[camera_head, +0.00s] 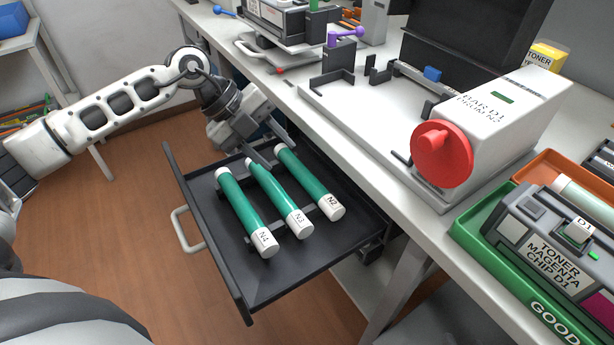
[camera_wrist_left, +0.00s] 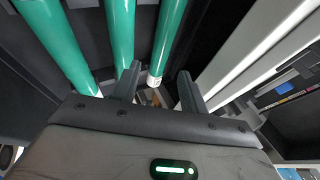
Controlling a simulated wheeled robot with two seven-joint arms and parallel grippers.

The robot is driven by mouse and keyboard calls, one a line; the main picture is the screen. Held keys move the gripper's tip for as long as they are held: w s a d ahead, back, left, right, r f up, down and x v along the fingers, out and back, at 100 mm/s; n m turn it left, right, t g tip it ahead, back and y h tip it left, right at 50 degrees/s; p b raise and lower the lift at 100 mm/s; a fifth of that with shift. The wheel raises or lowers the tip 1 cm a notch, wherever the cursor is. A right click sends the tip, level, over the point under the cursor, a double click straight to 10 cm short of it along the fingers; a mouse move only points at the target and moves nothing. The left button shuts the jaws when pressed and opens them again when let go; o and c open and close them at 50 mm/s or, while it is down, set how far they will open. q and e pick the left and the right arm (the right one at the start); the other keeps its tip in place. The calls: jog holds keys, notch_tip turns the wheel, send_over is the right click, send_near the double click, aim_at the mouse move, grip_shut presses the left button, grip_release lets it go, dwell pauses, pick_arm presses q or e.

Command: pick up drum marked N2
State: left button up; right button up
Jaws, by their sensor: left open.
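Drum N2 (camera_head: 308,182) is a green cylinder with white end caps and lies rightmost of three in the open drawer. Drums N3 (camera_head: 278,196) and N4 (camera_head: 242,212) lie to its left. My left gripper (camera_head: 270,152) is open and empty at the far ends of N2 and N3; I cannot tell its exact height above them. In the left wrist view, the open fingers (camera_wrist_left: 159,76) point toward the drums. The rightmost green drum (camera_wrist_left: 168,35) there, apparently N2, has its white cap appearing between the fingers. My right gripper is not in view.
The dark drawer (camera_head: 178,172) has raised walls and a front handle (camera_head: 183,232). The white workbench (camera_head: 345,128) edge runs close along its right. A printer part with a red knob (camera_head: 441,153) and a green tray (camera_head: 470,232) with a toner cartridge stand on the bench.

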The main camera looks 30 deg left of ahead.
aim_at(301, 174)
pick_arm(q)
jog(key=x, duration=0.8)
jog(key=shift+w, duration=0.15)
jog(key=c, duration=0.8)
